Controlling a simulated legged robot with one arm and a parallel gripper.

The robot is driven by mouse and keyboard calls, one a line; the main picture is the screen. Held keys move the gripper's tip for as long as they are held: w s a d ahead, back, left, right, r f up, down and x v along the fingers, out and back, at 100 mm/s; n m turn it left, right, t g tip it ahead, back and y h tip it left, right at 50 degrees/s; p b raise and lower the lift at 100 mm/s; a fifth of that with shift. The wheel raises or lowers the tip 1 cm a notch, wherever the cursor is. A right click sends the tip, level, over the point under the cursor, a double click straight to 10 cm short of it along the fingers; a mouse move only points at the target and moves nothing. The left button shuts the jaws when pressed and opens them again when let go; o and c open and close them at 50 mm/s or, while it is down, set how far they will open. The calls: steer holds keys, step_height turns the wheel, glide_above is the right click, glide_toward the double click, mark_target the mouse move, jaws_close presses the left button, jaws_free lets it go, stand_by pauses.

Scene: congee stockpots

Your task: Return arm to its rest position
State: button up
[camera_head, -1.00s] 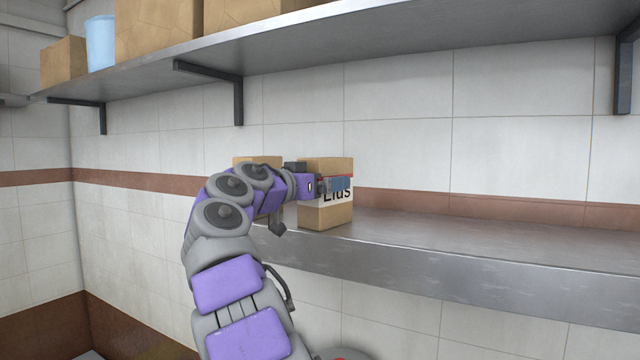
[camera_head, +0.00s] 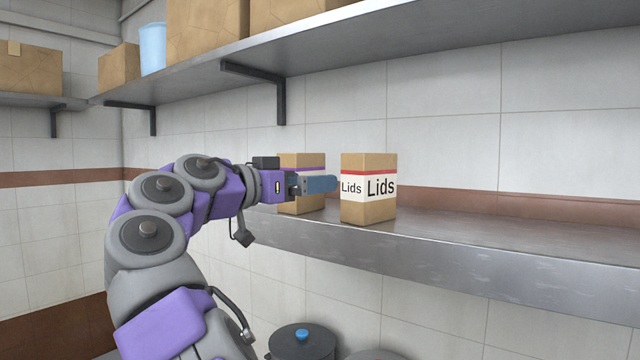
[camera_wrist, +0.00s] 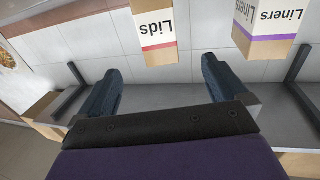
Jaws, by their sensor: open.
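My gripper (camera_head: 322,184) is at the end of my purple and grey arm, in front of the lower metal shelf in the head view. In the wrist view my gripper (camera_wrist: 160,85) has its two blue fingers spread wide apart with nothing between them. A cardboard box marked "Lids" (camera_head: 368,206) stands upright on the shelf, just right of the fingertips in the head view. The Lids box also shows in the wrist view (camera_wrist: 153,30), beyond the fingers.
A box with a purple stripe, marked "Liners" (camera_wrist: 268,22), stands left of the Lids box and is partly hidden by my gripper in the head view (camera_head: 302,163). The lower shelf (camera_head: 500,235) is clear to the right. A lidded pot (camera_head: 302,345) is below.

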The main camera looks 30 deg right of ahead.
steer(key=shift+s+a, duration=0.1)
steer(key=shift+a, duration=0.2)
steer(key=shift+d, duration=0.1)
